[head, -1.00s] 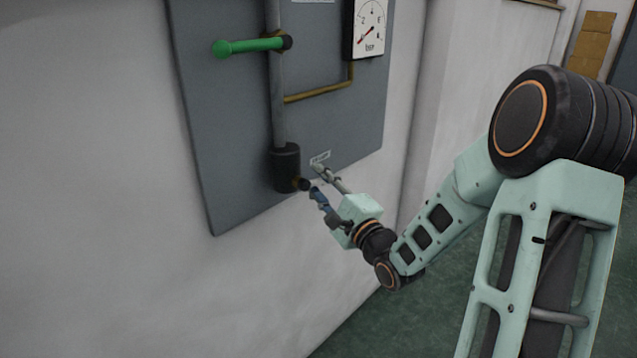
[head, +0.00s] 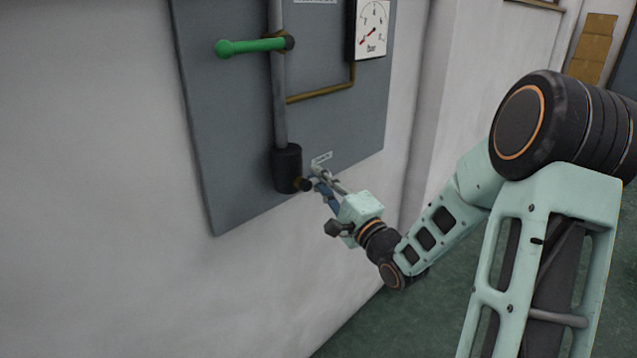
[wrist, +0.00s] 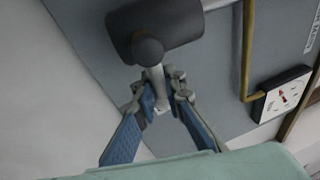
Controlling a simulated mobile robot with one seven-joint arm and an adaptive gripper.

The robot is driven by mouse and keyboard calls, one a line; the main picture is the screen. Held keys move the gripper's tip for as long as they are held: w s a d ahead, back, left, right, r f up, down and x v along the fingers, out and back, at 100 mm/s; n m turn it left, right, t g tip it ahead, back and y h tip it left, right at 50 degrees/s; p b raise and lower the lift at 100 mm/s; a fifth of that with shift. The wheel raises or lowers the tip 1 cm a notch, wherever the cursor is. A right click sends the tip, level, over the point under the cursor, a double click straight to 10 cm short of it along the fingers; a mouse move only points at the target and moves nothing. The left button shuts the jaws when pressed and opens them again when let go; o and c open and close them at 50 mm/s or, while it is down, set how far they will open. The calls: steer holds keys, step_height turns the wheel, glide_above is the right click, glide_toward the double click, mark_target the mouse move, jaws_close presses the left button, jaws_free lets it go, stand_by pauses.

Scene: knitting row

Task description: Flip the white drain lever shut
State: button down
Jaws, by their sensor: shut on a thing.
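The white drain lever (wrist: 158,88) shows in the wrist view, sticking out from a dark round hub below the black cylinder. My gripper (wrist: 163,100) has its blue-padded fingers shut on the lever, one on each side near its outer end. There the lever is mostly hidden by the fingers.
A green lever (head: 253,46) sticks out left on the grey pipe (head: 278,95) higher up. A dial gauge (head: 371,30) is at the panel's upper right, joined by a brass pipe (head: 320,92). The white wall at left is clear.

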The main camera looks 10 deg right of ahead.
steer(key=shift+w+d+r+n, duration=0.15)
steer(key=shift+d+n, duration=0.15)
steer(key=shift+d, duration=0.15)
steer(key=c, duration=2)
jaws_free()
steer(key=shift+d, duration=0.1)
steer(key=shift+o, duration=0.2)
steer(key=shift+a, duration=0.2)
steer(key=shift+s, duration=0.2)
steer(key=v, duration=1.1)
steer(key=shift+s+d+f, duration=0.2)
steer(key=shift+s, duration=0.1)
